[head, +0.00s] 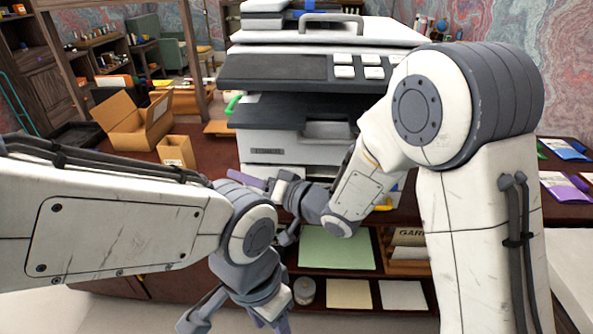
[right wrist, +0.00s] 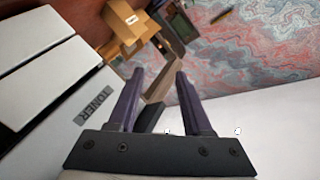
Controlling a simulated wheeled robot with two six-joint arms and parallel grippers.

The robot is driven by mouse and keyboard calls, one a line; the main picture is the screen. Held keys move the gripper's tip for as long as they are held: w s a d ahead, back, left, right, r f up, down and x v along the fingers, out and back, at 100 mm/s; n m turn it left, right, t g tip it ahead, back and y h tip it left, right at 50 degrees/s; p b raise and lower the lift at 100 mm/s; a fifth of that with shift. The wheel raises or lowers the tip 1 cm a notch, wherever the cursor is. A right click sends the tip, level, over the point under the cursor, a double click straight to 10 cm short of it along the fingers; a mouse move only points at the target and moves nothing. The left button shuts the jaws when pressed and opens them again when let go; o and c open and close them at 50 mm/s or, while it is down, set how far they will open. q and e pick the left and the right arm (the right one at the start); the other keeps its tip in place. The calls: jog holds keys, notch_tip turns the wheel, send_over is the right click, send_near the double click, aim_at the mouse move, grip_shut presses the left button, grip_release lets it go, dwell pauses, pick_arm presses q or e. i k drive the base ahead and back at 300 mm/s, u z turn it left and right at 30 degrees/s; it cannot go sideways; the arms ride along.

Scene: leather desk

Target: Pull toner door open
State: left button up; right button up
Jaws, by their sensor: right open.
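The printer (head: 290,150) stands on the desk, with a light front and a dark control panel. In the right wrist view, a pale panel with a TONER label (right wrist: 95,105) fills the left side; I take it as the toner door (right wrist: 65,125). My right gripper (head: 263,205) is in front of the printer's lower front. In the right wrist view its two purple fingers (right wrist: 160,75) are apart, beside the labelled panel. A dark piece shows low between them; I cannot tell if it is a handle. My left gripper (head: 232,323) hangs low at the bottom, fingers spread, empty.
An open cardboard box (head: 135,122) and a small carton (head: 176,152) stand on the desk left of the printer. Below is a shelf with a green sheet (head: 335,248), pale papers and a jar (head: 304,291). Coloured packets (head: 565,187) lie at the right.

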aim_at(321, 142)
jog(key=k, duration=1.15)
jog(key=z, duration=1.15)
jog(key=i, duration=1.5)
jog(key=u, duration=0.85)
jog(key=i, duration=0.25)
jog(key=u, duration=0.3)
